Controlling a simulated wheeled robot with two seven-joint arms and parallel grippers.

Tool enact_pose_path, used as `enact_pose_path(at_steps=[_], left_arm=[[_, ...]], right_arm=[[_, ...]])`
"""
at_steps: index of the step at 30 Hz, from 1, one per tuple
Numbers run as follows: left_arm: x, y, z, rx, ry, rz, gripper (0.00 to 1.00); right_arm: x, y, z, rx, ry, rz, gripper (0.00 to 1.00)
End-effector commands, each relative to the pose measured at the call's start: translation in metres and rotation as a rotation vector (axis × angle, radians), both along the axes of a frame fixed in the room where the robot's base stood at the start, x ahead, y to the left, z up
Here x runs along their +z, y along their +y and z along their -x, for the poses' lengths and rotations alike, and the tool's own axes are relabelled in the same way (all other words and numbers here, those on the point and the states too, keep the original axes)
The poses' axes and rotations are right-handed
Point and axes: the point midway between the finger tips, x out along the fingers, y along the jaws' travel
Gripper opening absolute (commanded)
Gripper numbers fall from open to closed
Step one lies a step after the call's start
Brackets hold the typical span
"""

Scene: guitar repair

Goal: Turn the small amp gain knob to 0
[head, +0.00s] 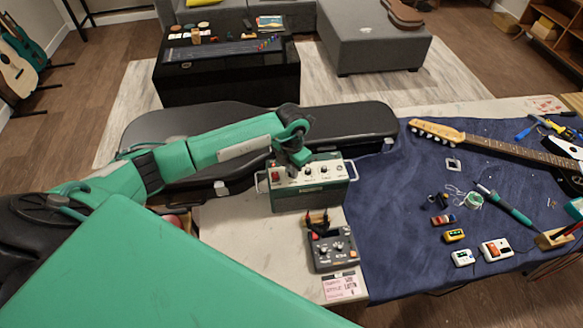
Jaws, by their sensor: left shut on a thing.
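The small amp (310,194) stands upright on the pale part of the workbench, dark green with a light control panel on top and side handles. A row of small knobs runs along the panel, with a red part at its left end. My left gripper (297,166) reaches down onto the left part of this row. It is shut on a small knob there, which its fingers hide. The knob's pointer and the panel lettering cannot be read. My right gripper is not in view.
A black guitar case (365,121) lies behind the amp. A grey pedal device (332,250) and a pink note (341,287) lie in front. The blue mat (400,240) at right holds an electric guitar (485,143), several small pedals and tools.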

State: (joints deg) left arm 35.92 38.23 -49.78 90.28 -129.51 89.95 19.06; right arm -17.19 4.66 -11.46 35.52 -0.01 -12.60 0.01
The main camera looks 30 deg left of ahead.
Motion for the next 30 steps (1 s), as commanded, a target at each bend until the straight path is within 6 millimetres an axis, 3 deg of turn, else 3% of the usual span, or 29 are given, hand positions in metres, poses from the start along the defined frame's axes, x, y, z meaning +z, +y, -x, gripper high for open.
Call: enact_pose_path(at_steps=[11,30], left_arm=[[-0.001,0.0,0.0,0.124,-0.001,0.0,0.0],[-0.001,0.0,0.0,0.706,-0.001,0.0,0.0]], right_arm=[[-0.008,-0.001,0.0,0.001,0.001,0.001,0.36],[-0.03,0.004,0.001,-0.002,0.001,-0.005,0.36]])
